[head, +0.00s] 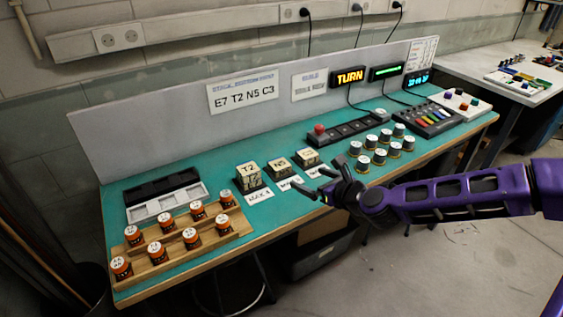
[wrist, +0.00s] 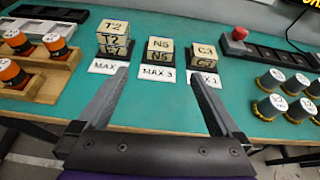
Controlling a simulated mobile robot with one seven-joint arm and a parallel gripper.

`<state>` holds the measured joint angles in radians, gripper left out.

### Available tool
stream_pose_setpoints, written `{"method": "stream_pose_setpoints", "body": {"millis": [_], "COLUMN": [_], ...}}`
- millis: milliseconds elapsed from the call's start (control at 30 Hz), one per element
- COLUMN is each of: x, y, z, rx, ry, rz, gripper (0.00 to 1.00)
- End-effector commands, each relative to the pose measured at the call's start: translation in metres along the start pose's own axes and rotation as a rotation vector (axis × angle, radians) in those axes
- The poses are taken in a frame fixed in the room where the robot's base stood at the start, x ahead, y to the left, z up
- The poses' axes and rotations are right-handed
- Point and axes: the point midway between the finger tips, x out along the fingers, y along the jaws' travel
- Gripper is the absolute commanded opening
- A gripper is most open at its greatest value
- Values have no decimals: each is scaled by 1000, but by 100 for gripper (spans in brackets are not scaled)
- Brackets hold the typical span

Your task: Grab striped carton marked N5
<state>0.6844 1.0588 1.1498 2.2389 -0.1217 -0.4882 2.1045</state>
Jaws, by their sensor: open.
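The carton marked N5 (wrist: 160,49) is a small cream box with dark bands, sitting on a dark base in the middle of a row of three. It also shows in the head view (head: 278,164). N5 is on its top and front. My gripper (wrist: 159,74) is open and empty, in front of the row. In the wrist view its fingers point toward the row, with the N5 carton between them in the picture but beyond the tips. In the head view my gripper (head: 314,181) is near the bench's front edge, right of the N5 carton.
Cartons marked T2 (wrist: 114,38), stacked two high, stand left of N5, and a C3 carton (wrist: 204,55) right. Cards lie before them; N5's card (wrist: 157,73) reads MAX 3. An orange-bodied jar rack (head: 180,250) is left, several dark jars (head: 380,157) right. A sign (head: 243,92) reads E7 T2 N5 C3.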

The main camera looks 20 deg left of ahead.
Motion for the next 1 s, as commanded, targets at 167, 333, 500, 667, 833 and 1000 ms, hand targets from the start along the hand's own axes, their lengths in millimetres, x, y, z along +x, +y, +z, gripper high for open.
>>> {"method": "stream_pose_setpoints", "body": {"millis": [167, 333, 500, 667, 833, 1000], "x": [10, 42, 75, 103, 119, 130], "y": [-3, -2, -2, -2, -4, -2], "z": [0, 0, 0, 1, 1, 1], "rx": [52, 48, 47, 48, 48, 46], "ry": [-14, -13, -12, -12, -12, -11], "rz": [-8, -6, -6, -7, -8, -7], "gripper": [100, 100, 100, 100, 100, 100]}}
